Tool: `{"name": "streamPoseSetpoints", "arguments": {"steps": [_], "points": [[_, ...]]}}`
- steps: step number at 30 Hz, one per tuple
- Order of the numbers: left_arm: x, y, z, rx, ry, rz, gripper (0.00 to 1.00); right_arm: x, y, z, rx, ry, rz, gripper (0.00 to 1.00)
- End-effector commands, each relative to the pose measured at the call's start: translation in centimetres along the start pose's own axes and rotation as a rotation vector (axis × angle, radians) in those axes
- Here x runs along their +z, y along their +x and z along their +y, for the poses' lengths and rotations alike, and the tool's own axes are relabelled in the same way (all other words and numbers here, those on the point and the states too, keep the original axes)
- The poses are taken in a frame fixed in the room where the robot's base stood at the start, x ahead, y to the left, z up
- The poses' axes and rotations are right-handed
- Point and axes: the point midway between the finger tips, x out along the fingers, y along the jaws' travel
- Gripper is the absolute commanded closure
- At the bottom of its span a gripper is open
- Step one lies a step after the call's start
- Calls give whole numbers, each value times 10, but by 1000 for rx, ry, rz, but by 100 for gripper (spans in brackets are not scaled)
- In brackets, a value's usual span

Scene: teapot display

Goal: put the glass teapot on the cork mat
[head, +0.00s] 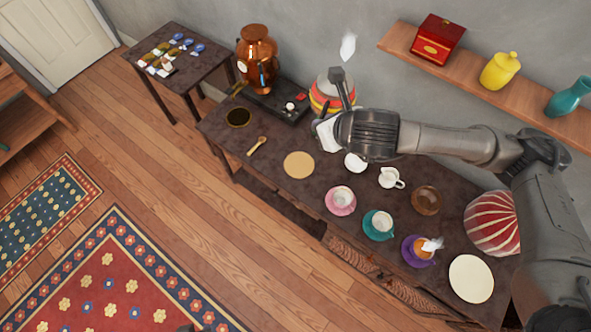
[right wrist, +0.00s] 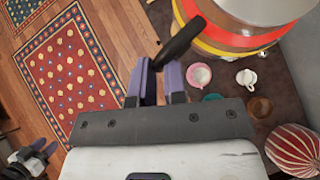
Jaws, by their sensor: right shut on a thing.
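The teapot (head: 321,95) is a round pot with a grey, glassy upper part and red, orange and yellow bands; it is at the back of the long dark table, partly hidden by my right arm. It fills the top right of the right wrist view (right wrist: 262,38). My right gripper (head: 343,88) is shut on its black handle (right wrist: 182,40). I cannot tell if the pot touches the table. The cork mat (head: 299,165) is a bare tan disc at the table's front edge, left of my right gripper. My left gripper (right wrist: 42,155) shows at the wrist view's lower left, its jaws unclear.
A copper urn (head: 257,55) and a dark tray (head: 278,102) stand left of the pot. A wooden spoon (head: 257,146) lies left of the mat. A white cup (head: 355,163), a pink cup and saucer (head: 341,207) and a cream jug (head: 391,178) stand to its right.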

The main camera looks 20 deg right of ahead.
Motion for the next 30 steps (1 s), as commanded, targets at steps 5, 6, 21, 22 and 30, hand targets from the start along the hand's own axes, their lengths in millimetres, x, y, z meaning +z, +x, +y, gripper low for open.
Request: {"name": "streamPoseSetpoints", "arguments": {"steps": [5, 6, 21, 22, 30], "points": [[16, 50, 4, 5, -6, 0, 57, -44, 48, -10, 56, -58, -7, 100], [18, 59, 5, 7, -8, 0, 57, -52, 57, -12, 70, -71, -7, 100], [52, 165, 10, 9, -10, 1, 57, -148, 161, -40, 221, -221, -15, 100], [54, 171, 10, 8, -9, 1, 57, -153, 167, -43, 228, -228, -16, 100], [73, 228, 10, 1, -1, 0, 57, -202, 220, -63, 290, -290, -19, 100]]}}
